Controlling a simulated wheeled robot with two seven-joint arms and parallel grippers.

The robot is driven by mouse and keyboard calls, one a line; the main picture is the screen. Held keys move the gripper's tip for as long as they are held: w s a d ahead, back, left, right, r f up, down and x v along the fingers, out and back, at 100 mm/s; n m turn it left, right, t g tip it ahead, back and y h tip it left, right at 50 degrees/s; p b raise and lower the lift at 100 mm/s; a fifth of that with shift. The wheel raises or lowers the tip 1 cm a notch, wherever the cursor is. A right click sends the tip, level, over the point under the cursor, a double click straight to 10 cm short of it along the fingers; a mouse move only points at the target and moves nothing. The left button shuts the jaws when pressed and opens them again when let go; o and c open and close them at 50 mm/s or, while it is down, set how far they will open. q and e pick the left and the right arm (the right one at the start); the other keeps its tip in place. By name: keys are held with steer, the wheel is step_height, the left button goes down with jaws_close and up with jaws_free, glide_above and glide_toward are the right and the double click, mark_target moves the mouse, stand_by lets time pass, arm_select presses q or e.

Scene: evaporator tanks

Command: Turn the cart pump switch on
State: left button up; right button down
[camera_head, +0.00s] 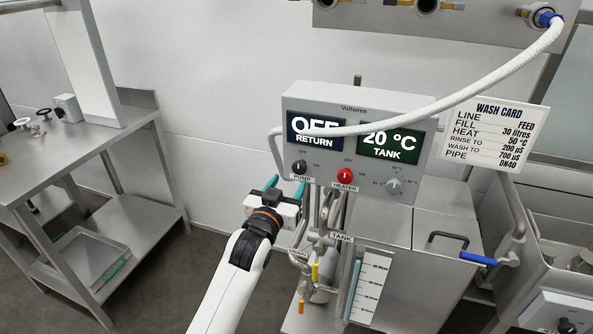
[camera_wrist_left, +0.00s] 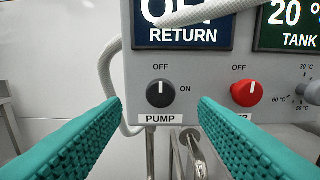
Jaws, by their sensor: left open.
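The pump switch (camera_head: 299,167) is a black rotary knob at the lower left of the grey control box (camera_head: 330,101). In the left wrist view, the pump switch (camera_wrist_left: 160,94) has its white mark pointing up to OFF, with ON to its right. A PUMP label sits below it. My left gripper (camera_head: 285,186) is open, with teal fingers pointing at the box from below and in front of the knob. In the wrist view the knob shows between the two fingertips, apart from both. My right gripper is not in view.
A red heater knob (camera_head: 345,175) and a grey temperature knob (camera_head: 394,187) sit to the right on the same box. The display (camera_head: 315,131) reads OFF, RETURN. A white hose (camera_head: 470,88) crosses the box front. Pipes and valves hang below. A steel table (camera_head: 85,150) stands left.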

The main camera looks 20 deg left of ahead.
mark_target(298, 168)
arm_select(q)
steer(key=w, duration=0.6)
steer(key=shift+w+d, duration=0.1)
steer(key=shift+d, duration=0.05)
steer(key=shift+c, duration=0.3)
steer(key=c, duration=0.9)
